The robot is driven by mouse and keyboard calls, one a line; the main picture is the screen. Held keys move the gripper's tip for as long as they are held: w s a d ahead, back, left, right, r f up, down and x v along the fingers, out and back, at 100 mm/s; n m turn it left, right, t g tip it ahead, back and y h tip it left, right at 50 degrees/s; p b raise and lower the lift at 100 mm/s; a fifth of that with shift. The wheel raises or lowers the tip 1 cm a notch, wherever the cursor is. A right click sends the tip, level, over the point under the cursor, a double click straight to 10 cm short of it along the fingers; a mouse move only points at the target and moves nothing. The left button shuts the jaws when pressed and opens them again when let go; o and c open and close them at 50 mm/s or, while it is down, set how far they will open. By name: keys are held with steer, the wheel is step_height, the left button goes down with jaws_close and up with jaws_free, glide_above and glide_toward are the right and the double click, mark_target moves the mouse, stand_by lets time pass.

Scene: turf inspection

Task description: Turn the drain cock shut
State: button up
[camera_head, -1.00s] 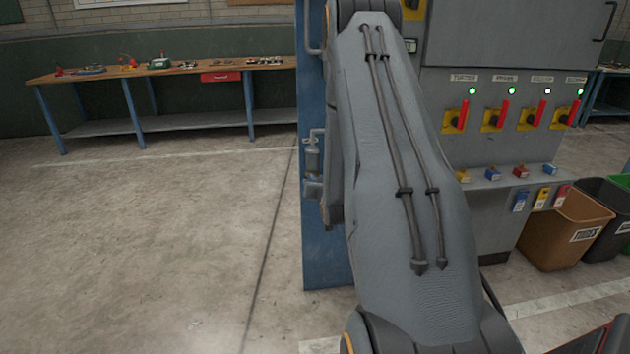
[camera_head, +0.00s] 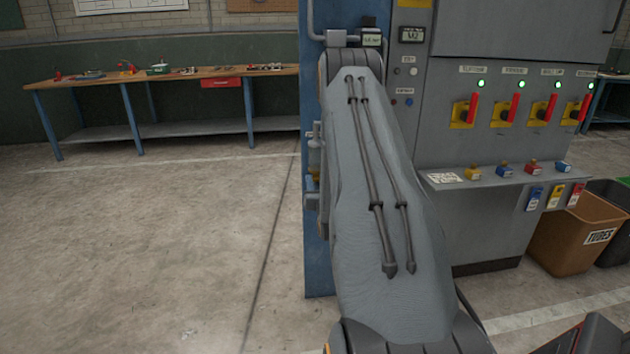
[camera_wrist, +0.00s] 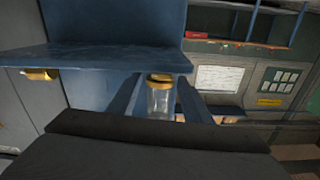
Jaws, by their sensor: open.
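A clear glass bowl (camera_wrist: 160,100) with a brass-coloured cap (camera_wrist: 160,77) shows in the middle of the wrist view, under a blue ledge. It seems to be the clear bowl (camera_head: 314,158) on the pipework at the blue panel's left edge in the head view. I cannot make out the drain cock's handle or its position. My gripper (camera_wrist: 160,84) is open; its two slanted fingers appear on either side of the bowl in the wrist view, with no clear contact. In the head view my arm hides the gripper.
A blue panel (camera_head: 314,250) stands behind my arm. A grey cabinet (camera_head: 440,130) with red-handled switches (camera_head: 470,108) is on the right, near a brown bin (camera_head: 570,235). A workbench (camera_head: 150,80) stands at the back left. The left floor is clear.

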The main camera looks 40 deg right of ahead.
mark_target(317, 177)
steer(key=shift+x, duration=1.7)
steer(key=c, duration=1)
steer(key=shift+w+a+n, duration=0.1)
steer(key=shift+n, duration=0.5)
steer(key=shift+c, duration=0.3)
steer(key=o, duration=1.1)
steer(key=shift+c, duration=0.2)
